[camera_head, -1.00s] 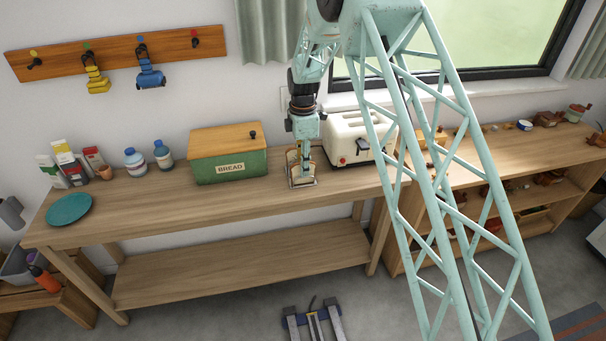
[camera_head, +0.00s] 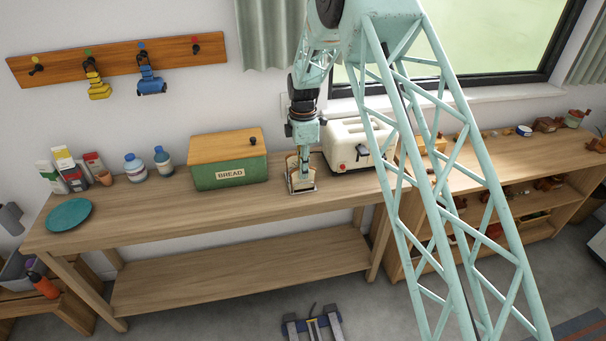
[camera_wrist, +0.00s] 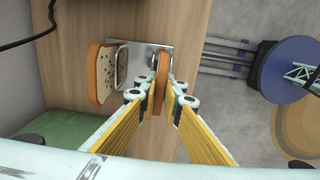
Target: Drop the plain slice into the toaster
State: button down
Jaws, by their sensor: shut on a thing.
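My gripper (camera_wrist: 161,88) points down at the bench, its yellow-sided fingers shut on a bread slice (camera_wrist: 161,80). The slice is seen edge-on, showing brown crust; its faces are mostly hidden, so I cannot tell from them whether it is plain. It is still at the metal rack (camera_wrist: 150,47), between or beside the wire loops. A second slice (camera_wrist: 102,72), dark-speckled, stands at the rack's other end. In the head view my gripper (camera_head: 302,178) is over the rack (camera_head: 302,189).
A green bread box (camera_head: 230,175) with a wooden lid stands left of the rack. Bottles (camera_head: 163,160), cartons (camera_head: 65,160) and a teal plate (camera_head: 69,215) are farther left. The front of the bench between plate and rack is clear.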

jog(key=shift+r+p, duration=0.35)
jog(key=shift+r, duration=4.5)
